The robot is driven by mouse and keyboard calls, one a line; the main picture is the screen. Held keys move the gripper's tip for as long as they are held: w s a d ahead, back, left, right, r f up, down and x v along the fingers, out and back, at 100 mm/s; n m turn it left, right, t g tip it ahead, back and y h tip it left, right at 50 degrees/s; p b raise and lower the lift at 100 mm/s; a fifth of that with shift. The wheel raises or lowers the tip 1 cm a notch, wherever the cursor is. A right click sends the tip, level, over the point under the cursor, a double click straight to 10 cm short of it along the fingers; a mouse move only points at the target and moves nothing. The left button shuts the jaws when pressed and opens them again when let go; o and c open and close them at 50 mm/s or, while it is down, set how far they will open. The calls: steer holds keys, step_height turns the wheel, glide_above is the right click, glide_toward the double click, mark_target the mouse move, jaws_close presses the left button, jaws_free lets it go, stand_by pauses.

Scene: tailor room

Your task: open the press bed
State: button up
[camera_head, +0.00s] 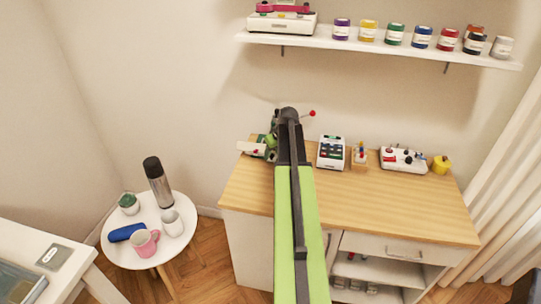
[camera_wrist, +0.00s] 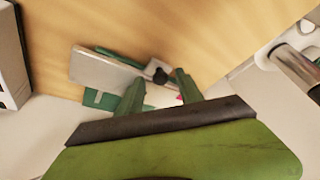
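The press (camera_head: 258,147), a small green device with a pale flat plate, stands at the left end of the wooden desk, partly hidden behind my arm. In the wrist view, its pale grey plate (camera_wrist: 103,72) has green parts along its edges, with a small black knob (camera_wrist: 158,73) at one end. I cannot tell clearly whether the bed is open or shut. My gripper (camera_wrist: 158,85) is above the press, its two green fingers apart with the knob near the gap. I see nothing held; contact is unclear. In the head view, my arm hides the gripper's fingertips.
A red-tipped lever (camera_head: 311,113) sticks out right of my arm. A round side table (camera_head: 118,246) at left holds a flask (camera_head: 158,182) and mugs.

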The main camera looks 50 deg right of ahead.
steer(key=shift+r, duration=0.1)
steer(key=shift+s+r+p, duration=0.1)
steer(key=shift+r+p, duration=0.2)
steer(key=shift+p, duration=0.1)
steer(key=p+v, duration=1.5)
steer(key=v, duration=0.1)
steer(key=shift+s+r, duration=0.2)
steer(key=shift+r, duration=0.05)
